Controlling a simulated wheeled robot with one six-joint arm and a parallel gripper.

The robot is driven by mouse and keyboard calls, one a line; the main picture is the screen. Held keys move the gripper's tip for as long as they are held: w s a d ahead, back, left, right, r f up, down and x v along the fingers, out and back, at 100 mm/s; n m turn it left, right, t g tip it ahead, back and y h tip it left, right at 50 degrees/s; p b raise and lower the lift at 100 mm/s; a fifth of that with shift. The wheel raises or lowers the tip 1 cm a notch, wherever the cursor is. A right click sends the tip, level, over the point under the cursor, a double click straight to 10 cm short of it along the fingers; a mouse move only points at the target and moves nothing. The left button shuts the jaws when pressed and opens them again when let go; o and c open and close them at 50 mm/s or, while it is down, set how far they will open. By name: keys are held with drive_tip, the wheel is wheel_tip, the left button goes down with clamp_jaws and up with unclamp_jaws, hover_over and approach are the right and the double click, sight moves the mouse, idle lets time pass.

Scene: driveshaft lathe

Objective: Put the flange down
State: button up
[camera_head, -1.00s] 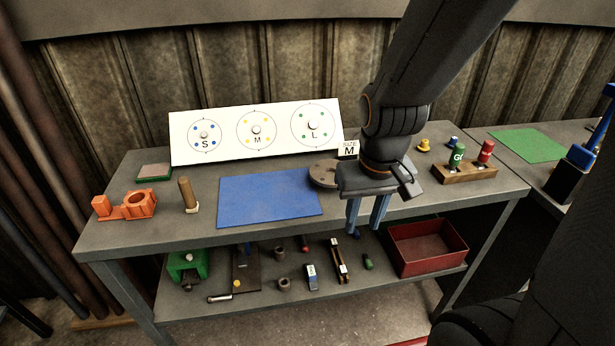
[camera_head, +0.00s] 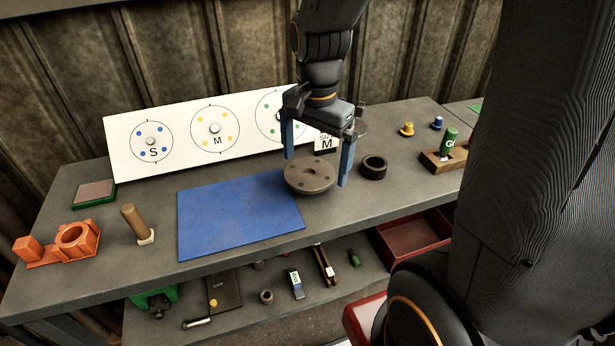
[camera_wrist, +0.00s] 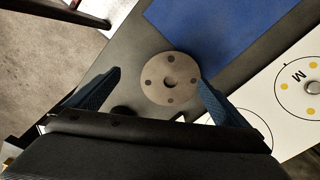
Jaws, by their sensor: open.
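My gripper (camera_head: 317,170) is open, with one blue finger on each side of the flange. In the wrist view the flange (camera_wrist: 169,78) lies between and just ahead of the spread fingers (camera_wrist: 158,88), with a visible gap at the left finger. The right finger is close to its rim; I cannot tell whether it touches. The underside of the flange is hidden.
A white board (camera_head: 180,140) marked S, M and L leans behind the mat. A dark ring (camera_head: 373,167) stands right of the flange. An orange fixture (camera_head: 62,243) and a wooden peg (camera_head: 135,222) are at left. A red bin (camera_head: 412,240) is on the lower shelf.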

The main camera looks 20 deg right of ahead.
sight(309, 176)
drive_tip(key=m, duration=0.1)
drive_tip(key=w+m, duration=0.2)
drive_tip(key=m, duration=0.1)
drive_tip(key=shift+w+d+r+b, duration=0.1)
drive_tip(key=shift+r+b, duration=0.15)
drive_tip(key=shift+b, duration=0.05)
drive_tip(key=m, duration=0.1)
drive_tip(key=w+m, duration=0.1)
drive_tip(key=m, duration=0.1)
drive_tip(key=shift+r+g, duration=0.15)
drive_tip(key=shift+g, duration=0.15)
drive_tip(key=shift+f+p, duration=0.85)
drive_tip(key=shift+f, duration=2.95)
drive_tip(key=c, duration=1.3)
drive_tip(key=shift+w+r, duration=0.1)
drive_tip(key=shift+r, duration=0.05)
drive_tip(key=c, duration=0.4)
